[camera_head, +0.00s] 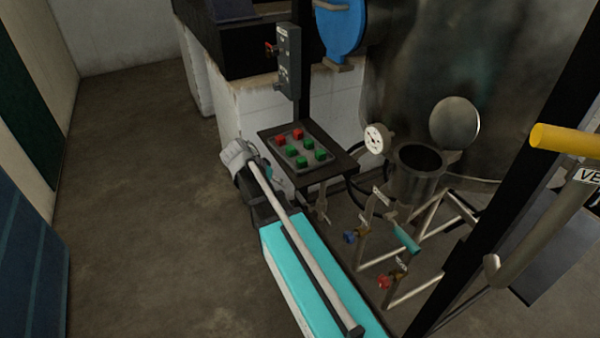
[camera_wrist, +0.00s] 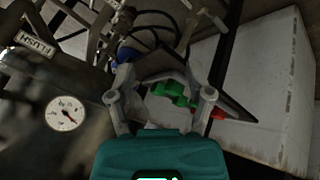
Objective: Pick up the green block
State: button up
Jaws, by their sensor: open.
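Several small green blocks, one of them a front green block (camera_head: 302,161), sit with two red blocks (camera_head: 298,134) on a grey tray on a small dark stand (camera_head: 338,166). In the wrist view, green blocks (camera_wrist: 178,94) show between the fingers and partly overlap, with a red block (camera_wrist: 217,113) by the right finger. My gripper (camera_wrist: 157,73) is open and empty, its fingers spread. In the head view my arm's end is left of the stand; the fingers cannot be made out there. Which green block is meant cannot be told.
A grey control box (camera_head: 288,62) on a post rises behind the tray. A white gauge (camera_head: 375,138) and an open metal cylinder (camera_head: 418,170) stand close on the right, with pipes and valves below. A white block wall (camera_head: 335,105) is behind. The floor at left is clear.

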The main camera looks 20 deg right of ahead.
aim_at(298, 162)
jog(key=w+d+m+h+b, duration=0.2)
jog(key=w+m+h+b, duration=0.4)
jog(key=w, duration=0.6)
jog(key=shift+d+m, duration=0.4)
jog(key=shift+m, duration=0.8)
jog(key=b+x, duration=0.3)
jog(key=x, duration=0.4)
jog(key=shift+w+d+f+b, duration=0.2)
jog(key=shift+d+f+b, duration=0.1)
jog(key=shift+b, duration=0.1)
jog(key=shift+d, duration=0.45)
jog(key=shift+d+f, duration=0.1)
